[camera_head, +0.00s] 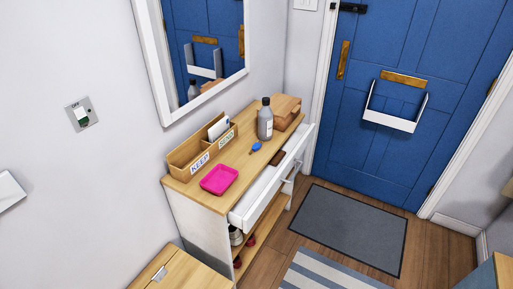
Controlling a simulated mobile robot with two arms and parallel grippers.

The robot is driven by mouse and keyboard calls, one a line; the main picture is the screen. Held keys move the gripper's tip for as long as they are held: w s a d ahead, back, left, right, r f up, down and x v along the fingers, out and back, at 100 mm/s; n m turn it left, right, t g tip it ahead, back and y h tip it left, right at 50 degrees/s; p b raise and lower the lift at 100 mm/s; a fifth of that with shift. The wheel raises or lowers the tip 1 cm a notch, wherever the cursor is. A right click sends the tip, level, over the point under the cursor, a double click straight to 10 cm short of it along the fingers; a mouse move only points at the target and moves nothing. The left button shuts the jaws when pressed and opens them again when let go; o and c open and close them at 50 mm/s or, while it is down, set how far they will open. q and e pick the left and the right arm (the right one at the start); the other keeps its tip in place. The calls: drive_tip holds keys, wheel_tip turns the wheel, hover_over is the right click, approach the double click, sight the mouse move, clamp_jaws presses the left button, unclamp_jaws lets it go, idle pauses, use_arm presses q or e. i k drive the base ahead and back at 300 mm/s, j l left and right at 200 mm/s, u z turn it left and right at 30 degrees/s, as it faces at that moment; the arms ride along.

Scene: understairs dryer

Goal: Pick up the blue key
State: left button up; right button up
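The blue key (256,147) lies on the wooden top of the narrow cabinet (207,196), near its front edge. It sits between the pink tray (219,180) and the grey bottle (265,120), apart from both. Its blue head points toward the back right, with a small shaft toward the tray. Neither of my grippers shows in the head view.
A wooden organiser (185,156) labelled KEEP and SEND stands along the wall. A wooden box (287,107) sits at the far end. The white drawer (244,215) below the top is pulled out, with a dark item inside. Floor mats lie before the blue door (400,150).

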sight(256, 145)
drive_tip(key=u, duration=0.25)
drive_tip(key=i+l+u, duration=0.15)
drive_tip(key=u, duration=0.15)
drive_tip(key=l+u, duration=0.3)
drive_tip(key=i+l+u, duration=0.1)
drive_tip(key=l+u, duration=0.15)
drive_tip(key=l, duration=0.2)
